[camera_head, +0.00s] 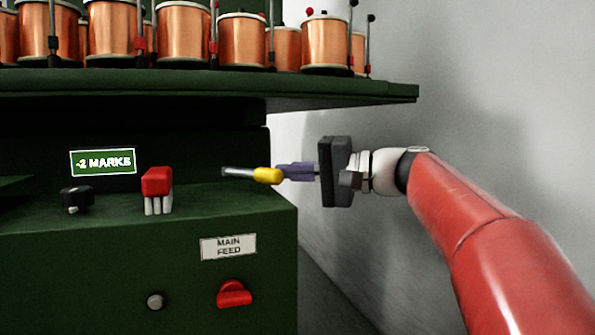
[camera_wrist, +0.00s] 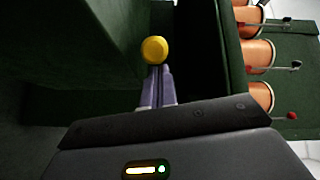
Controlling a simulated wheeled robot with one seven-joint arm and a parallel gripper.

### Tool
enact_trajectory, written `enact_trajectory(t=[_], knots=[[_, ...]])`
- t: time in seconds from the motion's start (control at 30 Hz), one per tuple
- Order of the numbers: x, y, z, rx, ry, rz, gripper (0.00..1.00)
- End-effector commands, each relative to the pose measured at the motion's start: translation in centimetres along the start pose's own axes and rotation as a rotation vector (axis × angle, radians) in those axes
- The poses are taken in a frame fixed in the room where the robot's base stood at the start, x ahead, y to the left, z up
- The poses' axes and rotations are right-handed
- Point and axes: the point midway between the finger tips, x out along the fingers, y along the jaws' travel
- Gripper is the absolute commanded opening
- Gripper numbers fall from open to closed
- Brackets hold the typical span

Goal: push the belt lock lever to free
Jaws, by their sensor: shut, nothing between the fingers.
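The belt lock lever appears to be the grey rod with a yellow knob (camera_head: 268,175), sticking out level at the right end of the green machine's ledge. The yellow knob also shows in the wrist view (camera_wrist: 154,50), straight beyond my fingertips. My gripper (camera_head: 284,172) is shut and empty, its fingers pointing left. Its tips are at the knob's right end, touching or very close; I cannot tell which. In the wrist view the two purple-grey fingers (camera_wrist: 157,74) lie together. The lever's base is hard to make out in the dark recess.
A green shelf (camera_head: 340,95) with copper spools (camera_head: 182,30) and thin upright posts overhangs my gripper. On the machine are a display reading "-2 MARKS" (camera_head: 103,162), a black knob (camera_head: 76,197), a red switch (camera_head: 156,182) and a red "MAIN FEED" handle (camera_head: 234,293).

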Motion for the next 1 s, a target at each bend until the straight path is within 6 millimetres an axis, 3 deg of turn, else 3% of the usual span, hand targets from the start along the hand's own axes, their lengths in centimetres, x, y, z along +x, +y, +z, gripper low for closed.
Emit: enact_trajectory(t=[0.27,0.7,1.0], knots=[[0.0,0.1,0.2,0.0,0.011,0.003,0.0],[0.7,-0.6,4.4,0.01,0.247,0.046,0.0],[0.8,-1.0,4.7,0.011,0.247,0.047,0.0]])
